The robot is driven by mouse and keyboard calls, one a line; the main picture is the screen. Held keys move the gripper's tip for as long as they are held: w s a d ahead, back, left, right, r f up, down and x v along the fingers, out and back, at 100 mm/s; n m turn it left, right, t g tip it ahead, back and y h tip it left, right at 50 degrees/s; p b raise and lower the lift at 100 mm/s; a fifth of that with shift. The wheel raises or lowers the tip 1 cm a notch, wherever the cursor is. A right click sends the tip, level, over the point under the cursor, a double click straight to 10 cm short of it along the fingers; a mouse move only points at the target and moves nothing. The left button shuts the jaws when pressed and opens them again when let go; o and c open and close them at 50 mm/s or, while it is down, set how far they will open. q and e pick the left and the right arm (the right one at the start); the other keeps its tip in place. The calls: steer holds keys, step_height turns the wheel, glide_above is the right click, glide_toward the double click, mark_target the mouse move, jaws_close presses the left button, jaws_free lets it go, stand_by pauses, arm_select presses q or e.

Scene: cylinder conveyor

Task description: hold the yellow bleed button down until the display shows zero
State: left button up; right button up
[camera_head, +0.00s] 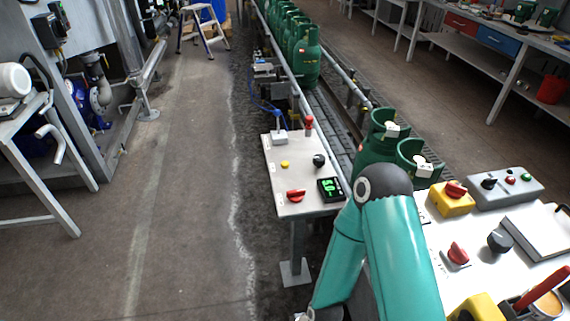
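The yellow bleed button (285,164) is a small round cap on the light panel (271,185) of a pedestal stand, and nothing touches it. The display (330,188) is a black box at the panel's right front corner with lit green digits, too small to read surely. One teal arm of mine rises at the bottom centre-right, bends at its elbow and runs down to the lower left. Neither gripper's fingers show.
The panel also bears a red handle (296,195), a black knob (319,160) and a red-topped lever (308,124). Green cylinders (306,62) line the conveyor behind. A white table (434,235) with controls stands at right. Floor left of the stand is clear.

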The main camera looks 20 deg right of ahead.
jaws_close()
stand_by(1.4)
